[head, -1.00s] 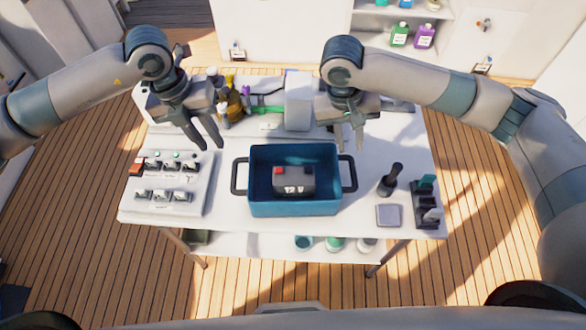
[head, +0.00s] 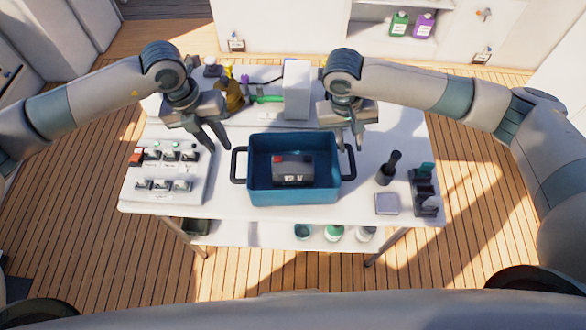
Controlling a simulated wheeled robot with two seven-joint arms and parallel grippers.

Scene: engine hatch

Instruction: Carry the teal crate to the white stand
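The teal crate (head: 294,193) stands on the white table, with a dark handle on its left side (head: 238,164) and another on its right side (head: 348,163). A dark 12 V battery with a red terminal (head: 293,171) lies inside it. My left gripper (head: 213,144) is open and empty, above and behind the left handle. My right gripper (head: 348,143) is open and empty, just behind and above the right handle. Whether its fingers touch the handle I cannot tell. I cannot pick out a separate white stand with certainty.
A switch panel (head: 165,175) sits at the table's left. A black-handled tool (head: 389,168), a grey pad (head: 387,204) and a dark holder (head: 425,192) are at the right. Wooden floor surrounds the table.

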